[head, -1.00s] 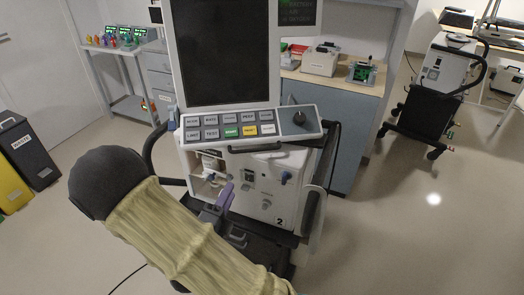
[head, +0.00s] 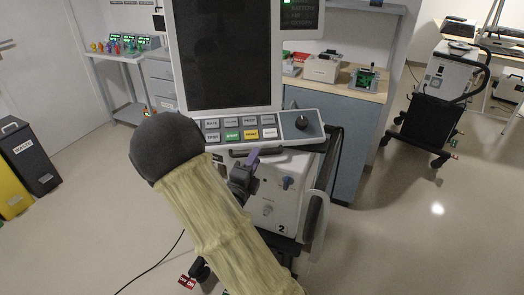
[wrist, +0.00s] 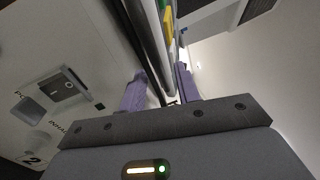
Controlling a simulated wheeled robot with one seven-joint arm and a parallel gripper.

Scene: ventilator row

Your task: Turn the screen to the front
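The screen (head: 226,55) of ventilator 2 is dark in a white frame and shows its face to the head camera. Below it is a button panel (head: 247,133) with a black knob, partly hidden by my arm. A dark handle bar (head: 272,151) runs under the panel. My gripper (head: 250,163) is just under the panel, close to the handle. In the wrist view its purple fingers (wrist: 160,90) stand apart, with the panel's edge and dark bars rising ahead between them. Whether either finger touches the handle cannot be told.
The white ventilator body (head: 285,190) stands below the screen, with a side rail (head: 318,215) at its right. A blue cabinet (head: 350,140) is behind it. Another ventilator cart (head: 435,120) stands at the right. Yellow and black bins are at the left. Floor is open at the right.

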